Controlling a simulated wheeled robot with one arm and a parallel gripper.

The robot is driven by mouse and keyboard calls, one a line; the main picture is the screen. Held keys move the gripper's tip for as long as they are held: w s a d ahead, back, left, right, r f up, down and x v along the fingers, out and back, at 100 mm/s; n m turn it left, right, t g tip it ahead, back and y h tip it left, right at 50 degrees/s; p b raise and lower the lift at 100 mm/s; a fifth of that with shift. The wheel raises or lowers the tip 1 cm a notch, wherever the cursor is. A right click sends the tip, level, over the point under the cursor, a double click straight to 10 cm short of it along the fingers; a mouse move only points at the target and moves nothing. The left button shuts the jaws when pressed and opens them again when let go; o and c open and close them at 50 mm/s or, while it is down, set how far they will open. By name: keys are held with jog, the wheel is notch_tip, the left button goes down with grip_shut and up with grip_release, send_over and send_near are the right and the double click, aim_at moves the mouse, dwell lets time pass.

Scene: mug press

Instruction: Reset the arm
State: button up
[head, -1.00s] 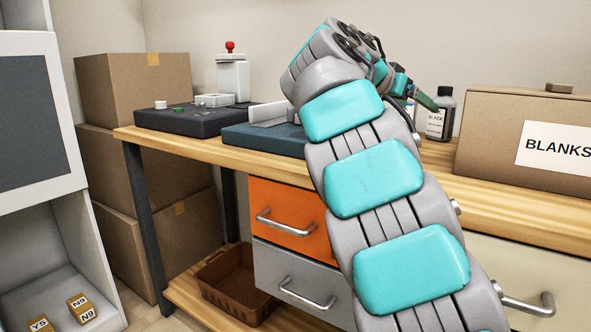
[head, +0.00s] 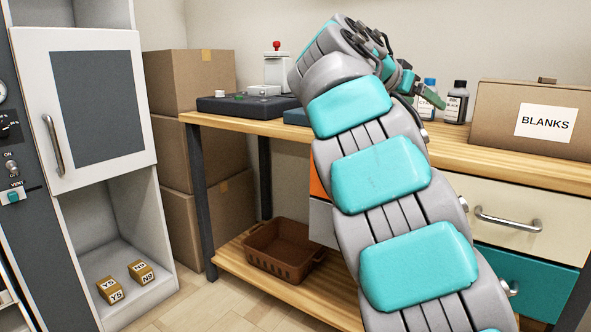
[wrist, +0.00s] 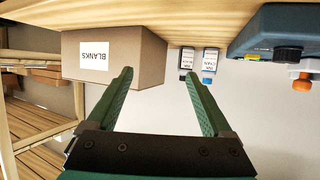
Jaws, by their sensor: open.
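My gripper (wrist: 160,105) is open and empty in the wrist view, its two green fingers spread apart with bare wall between them. In the head view my gripper (head: 432,98) shows small at the end of my raised, folded arm, in front of the bottles on the workbench. The finger opening cannot be made out there. My arm covers the middle of the bench and part of the drawers.
A BLANKS box (head: 545,122) and two bottles, one labelled black (head: 455,104), stand on the wooden workbench (head: 500,160). A dark press base (head: 245,106) is at its left end. A brown basket (head: 285,250) sits below. A cabinet (head: 95,100) stands left; floor shows between.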

jog(key=s+d+f+n+g+y+p, duration=0.2)
jog(key=s+f+n+g+y+p, duration=0.3)
jog(key=s+f, duration=1.2)
jog(key=s+a+f+n+g+y+p, duration=0.1)
jog(key=s+a+f, duration=0.3)
jog(key=s, duration=0.5)
jog(key=s+a+f+n+g+y+p, duration=0.1)
jog(key=s+a+f+n+y+p, duration=0.1)
jog(key=s+f, duration=0.4)
jog(key=s+a+f+n+g+y+p, duration=0.1)
jog(key=s+a, duration=0.5)
jog(key=s, duration=0.6)
notch_tip(320, 180, down, 4)
jog(key=shift+s+a+r+n+g+y+p, duration=0.1)
jog(key=shift+s+a+n+g+y+p, duration=0.3)
jog(key=shift+n+y, duration=0.6)
jog(key=shift+w, duration=0.1)
